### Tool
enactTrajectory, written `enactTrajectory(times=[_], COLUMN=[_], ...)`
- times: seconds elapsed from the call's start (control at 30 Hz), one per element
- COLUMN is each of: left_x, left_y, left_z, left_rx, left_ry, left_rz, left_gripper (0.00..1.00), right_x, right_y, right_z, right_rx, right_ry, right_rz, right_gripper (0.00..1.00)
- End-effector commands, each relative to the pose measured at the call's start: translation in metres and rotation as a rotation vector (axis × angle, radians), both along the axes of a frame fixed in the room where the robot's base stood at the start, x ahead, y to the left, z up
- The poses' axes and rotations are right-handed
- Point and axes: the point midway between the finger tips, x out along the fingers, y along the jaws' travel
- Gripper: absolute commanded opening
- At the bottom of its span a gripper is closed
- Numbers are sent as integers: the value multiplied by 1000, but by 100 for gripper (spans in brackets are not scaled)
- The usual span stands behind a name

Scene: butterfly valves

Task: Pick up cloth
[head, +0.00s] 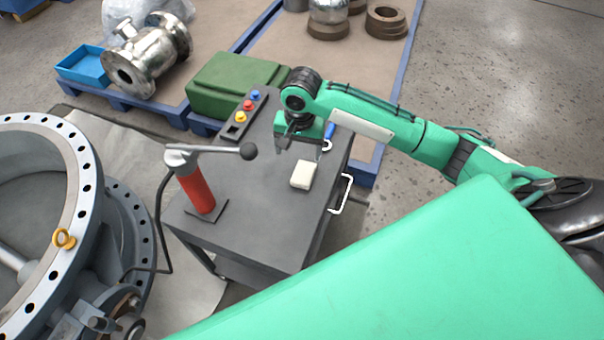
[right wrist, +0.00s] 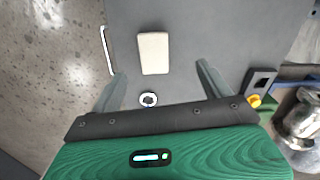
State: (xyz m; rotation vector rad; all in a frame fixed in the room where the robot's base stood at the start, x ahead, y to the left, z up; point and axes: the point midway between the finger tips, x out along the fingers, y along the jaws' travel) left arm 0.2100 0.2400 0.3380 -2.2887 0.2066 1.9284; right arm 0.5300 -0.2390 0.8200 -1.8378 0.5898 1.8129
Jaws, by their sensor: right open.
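The cloth (head: 303,174) is a small cream-white folded block lying flat on the grey cart top (head: 265,235). It also shows in the right wrist view (right wrist: 153,53), ahead of the fingers. My right gripper (head: 299,143) is above the cart, just beyond the cloth in the head view. In the right wrist view its two fingers (right wrist: 160,82) are spread wide apart with nothing between them but the cart top and a tool end below. The gripper is open and not touching the cloth. My left gripper is not in view.
A red hand pump with a lever (head: 195,188) stands left on the cart. A button box (head: 244,116) and a blue-handled tool (head: 329,133) lie near the far edge. A big flanged valve (head: 80,200) is at left. The cart's front area is clear.

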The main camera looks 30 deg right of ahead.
Motion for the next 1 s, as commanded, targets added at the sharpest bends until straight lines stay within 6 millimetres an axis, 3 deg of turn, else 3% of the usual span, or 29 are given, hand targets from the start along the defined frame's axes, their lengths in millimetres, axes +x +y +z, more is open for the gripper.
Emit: enactTrajectory(times=[0.13,0.27,0.6,0.87,1.0], left_x=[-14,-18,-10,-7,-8], left_y=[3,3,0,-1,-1], left_z=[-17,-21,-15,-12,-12], left_rx=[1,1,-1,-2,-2], left_ry=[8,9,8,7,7], left_rz=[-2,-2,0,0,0], left_gripper=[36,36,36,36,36], right_x=[12,14,13,13,12], right_y=[-18,-22,-23,-22,-23], right_z=[15,11,-51,-72,-91], right_rx=[-27,-33,-34,-33,-34], right_ry=[20,31,32,30,31], right_rz=[-96,-128,-129,-128,-128], right_gripper=[80,80,80,80,80])
